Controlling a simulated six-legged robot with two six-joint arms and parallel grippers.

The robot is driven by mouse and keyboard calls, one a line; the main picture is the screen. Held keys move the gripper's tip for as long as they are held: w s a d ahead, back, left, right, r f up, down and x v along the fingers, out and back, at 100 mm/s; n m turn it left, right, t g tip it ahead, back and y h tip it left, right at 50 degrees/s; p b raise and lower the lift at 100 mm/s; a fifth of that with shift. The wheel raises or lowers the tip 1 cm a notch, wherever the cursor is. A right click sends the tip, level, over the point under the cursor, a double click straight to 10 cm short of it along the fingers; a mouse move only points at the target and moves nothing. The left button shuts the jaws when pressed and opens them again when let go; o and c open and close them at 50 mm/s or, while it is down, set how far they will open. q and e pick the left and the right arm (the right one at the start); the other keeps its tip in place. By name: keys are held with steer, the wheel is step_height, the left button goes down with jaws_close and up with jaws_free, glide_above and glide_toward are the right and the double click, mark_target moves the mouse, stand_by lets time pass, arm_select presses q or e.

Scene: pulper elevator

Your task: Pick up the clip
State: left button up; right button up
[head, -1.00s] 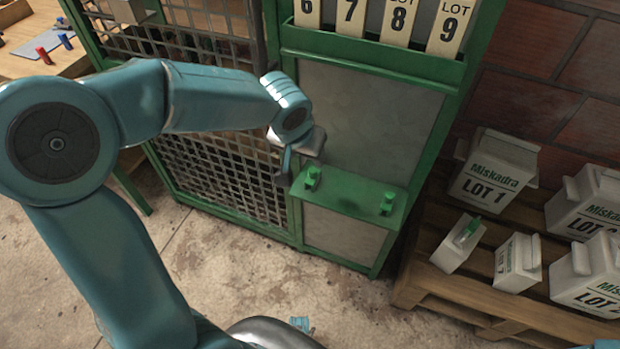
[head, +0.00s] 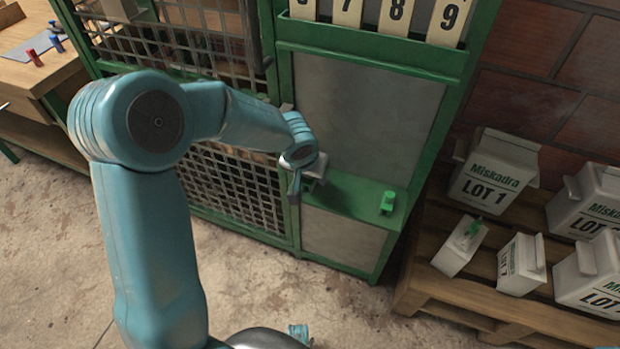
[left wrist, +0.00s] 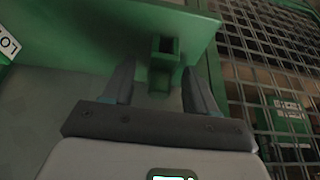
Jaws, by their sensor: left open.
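A green clip (left wrist: 163,62) stands on the green shelf (left wrist: 100,25) in the left wrist view, between the two fingertips of my left gripper (left wrist: 158,70). The gripper is open, with a finger on either side of the clip and nothing held. In the head view my left gripper (head: 298,182) is over the left end of the shelf (head: 345,196) and hides this clip. A second green clip (head: 387,202) stands at the shelf's right end. My right gripper is not in view.
A wire mesh door (head: 235,185) is left of the shelf. Lot tags (head: 396,18) stand in a rack above. White boxes (head: 496,180) sit on a wooden pallet (head: 430,285) at right; a small one (head: 460,248) carries a green piece. A workbench (head: 30,75) is at far left.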

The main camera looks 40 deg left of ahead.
arm_select(q)
jaws_close()
